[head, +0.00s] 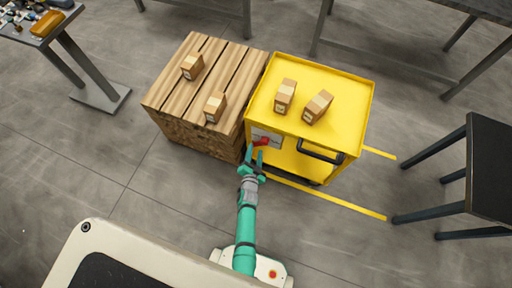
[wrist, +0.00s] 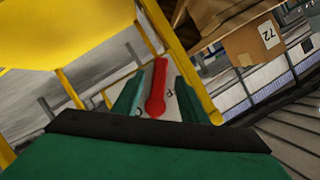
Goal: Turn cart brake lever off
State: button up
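The yellow cart (head: 345,95) stands right of centre in the head view, with a black handle (head: 320,152) on its near side. The red brake lever (head: 262,142) is on a pale plate (head: 266,134) at the cart's near left corner. Partly hidden letters show on the plate. My gripper (head: 254,160) is at the lever. Its green fingers (wrist: 158,88) are open, one on each side of the lever, with gaps visible. Contact cannot be told.
Two cartons (head: 285,96) lie on the cart top. A wooden pallet stack (head: 170,95) with two cartons stands close against the cart's left. Yellow floor lines (head: 330,200) run by the cart. A dark table (head: 490,165) stands at right. Open floor lies in front.

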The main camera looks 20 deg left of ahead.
aim_at(256, 146)
jog(key=shift+x, duration=1.6)
grip_shut()
